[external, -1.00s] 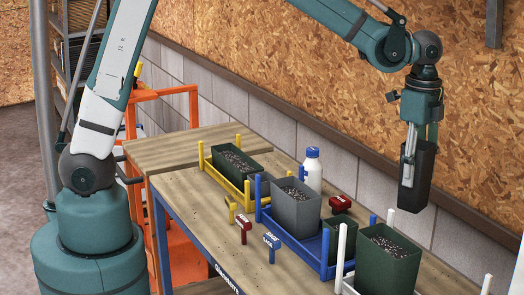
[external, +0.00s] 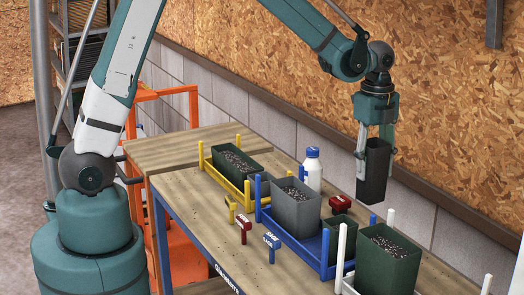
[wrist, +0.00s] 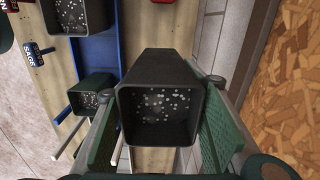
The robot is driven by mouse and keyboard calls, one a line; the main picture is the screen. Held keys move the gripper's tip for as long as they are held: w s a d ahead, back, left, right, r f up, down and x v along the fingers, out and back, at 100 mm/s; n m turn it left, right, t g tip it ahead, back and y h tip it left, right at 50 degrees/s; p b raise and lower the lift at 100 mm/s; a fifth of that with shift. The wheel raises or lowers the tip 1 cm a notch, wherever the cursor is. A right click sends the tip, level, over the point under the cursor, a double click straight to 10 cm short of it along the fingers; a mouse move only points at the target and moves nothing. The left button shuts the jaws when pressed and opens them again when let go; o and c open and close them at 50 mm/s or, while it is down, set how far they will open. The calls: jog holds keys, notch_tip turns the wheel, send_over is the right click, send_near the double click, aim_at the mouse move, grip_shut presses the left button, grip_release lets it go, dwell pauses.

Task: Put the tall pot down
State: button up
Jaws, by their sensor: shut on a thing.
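The tall pot (external: 374,178) is dark, nearly black, and upright. My gripper (external: 376,142) is shut on it, with one finger on each side, and holds it in the air over the far side of the table, near the wall. In the wrist view the tall pot (wrist: 160,92) is between my green finger pads, and pale specks show inside it. The blue tray (external: 302,250) is below and to the left of it, holding a grey pot (external: 296,212) and a smaller dark green pot (external: 345,238).
A white-posted tray (external: 341,255) with a large green pot (external: 388,262) is at the front right. A yellow tray (external: 222,181) with a dark green pot (external: 236,160) is farther left. A white bottle (external: 312,172) and label blocks stand near the blue tray. The table's left part is clear.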

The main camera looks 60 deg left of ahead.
aim_at(366, 200)
jog(key=shift+a+f, duration=0.3)
jog(key=shift+a, duration=0.6)
jog(key=shift+f, duration=0.15)
jog(key=shift+f, duration=2.8)
jog(key=shift+f, duration=2.05)
jog(key=shift+f, duration=0.2)
jog(key=o, duration=1)
jog(key=shift+c, duration=0.2)
jog(key=shift+r, duration=0.15)
